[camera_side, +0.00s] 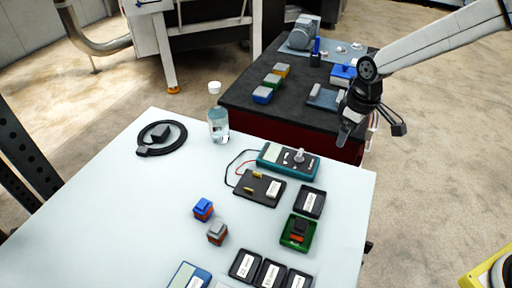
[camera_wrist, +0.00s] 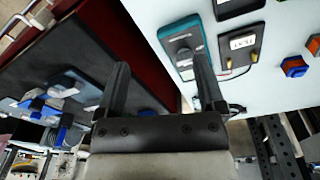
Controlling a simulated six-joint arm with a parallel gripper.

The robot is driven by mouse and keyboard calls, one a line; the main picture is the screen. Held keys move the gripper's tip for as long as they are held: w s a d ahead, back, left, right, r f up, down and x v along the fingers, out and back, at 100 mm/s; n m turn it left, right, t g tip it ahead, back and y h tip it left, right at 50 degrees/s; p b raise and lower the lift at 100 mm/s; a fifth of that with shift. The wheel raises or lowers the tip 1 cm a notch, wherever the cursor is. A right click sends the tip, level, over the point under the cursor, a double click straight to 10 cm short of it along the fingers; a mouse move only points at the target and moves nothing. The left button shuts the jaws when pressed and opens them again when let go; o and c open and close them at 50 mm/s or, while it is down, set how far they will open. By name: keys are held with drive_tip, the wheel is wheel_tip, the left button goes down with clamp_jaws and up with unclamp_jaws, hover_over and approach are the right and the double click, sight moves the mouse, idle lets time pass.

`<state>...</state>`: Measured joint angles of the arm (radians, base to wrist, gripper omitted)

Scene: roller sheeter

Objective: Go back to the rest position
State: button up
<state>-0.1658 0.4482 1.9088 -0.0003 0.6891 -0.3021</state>
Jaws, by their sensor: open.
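My gripper (camera_side: 346,134) hangs above the gap between the white table (camera_side: 120,200) and the dark bench (camera_side: 245,92), near the table's far right corner. In the wrist view its two fingers (camera_wrist: 160,90) are spread apart with nothing between them. Behind them show the dark red side of the bench and the edge of the white table. The gripper touches nothing that I can see.
On the table are a teal meter (camera_side: 288,160), a black test board (camera_side: 259,188), a blue-topped block (camera_side: 203,209), a grey-topped block (camera_side: 217,233), a green tray (camera_side: 290,245), several black trays, a bottle (camera_side: 218,126) and a coiled cable (camera_side: 160,137). The bench holds coloured blocks (camera_side: 272,81).

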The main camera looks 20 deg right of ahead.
drive_tip(key=s+d+m, duration=0.2)
drive_tip(key=s+d, duration=0.1)
drive_tip(key=s, duration=0.4)
drive_tip(key=s+d+m+t, duration=0.1)
drive_tip(key=s+d+m, duration=0.2)
drive_tip(key=s, duration=0.5)
drive_tip(key=shift+s+d, duration=0.3)
drive_tip(key=shift+d, duration=0.35)
